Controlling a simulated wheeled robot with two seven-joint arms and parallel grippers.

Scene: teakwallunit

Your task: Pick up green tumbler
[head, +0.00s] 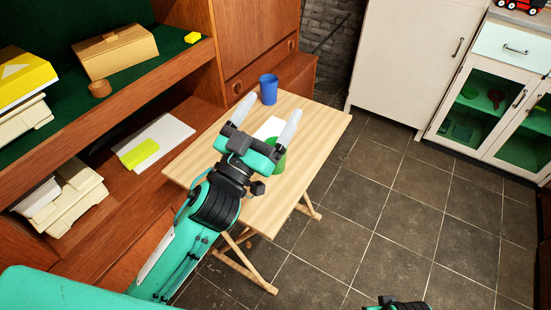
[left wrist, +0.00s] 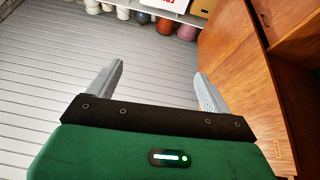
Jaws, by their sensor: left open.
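The green tumbler (head: 280,164) is on the light wooden folding table in the head view. It is partly hidden behind my left gripper's body. My left gripper (head: 267,116) is open, with its two pale fingers apart and pointing toward the far end of the table. Nothing shows between the fingers in the left wrist view (left wrist: 158,88). The tumbler appears beside the gripper body, not between the fingertips. I cannot tell their height difference. The left wrist view does not show the tumbler. My right gripper's fingers are not in view.
A blue tumbler (head: 268,90) stands at the table's far end, beyond the left fingertips. A wooden wall unit (head: 190,100) with boxes borders the left. Tiled floor (head: 390,210) is clear to the right.

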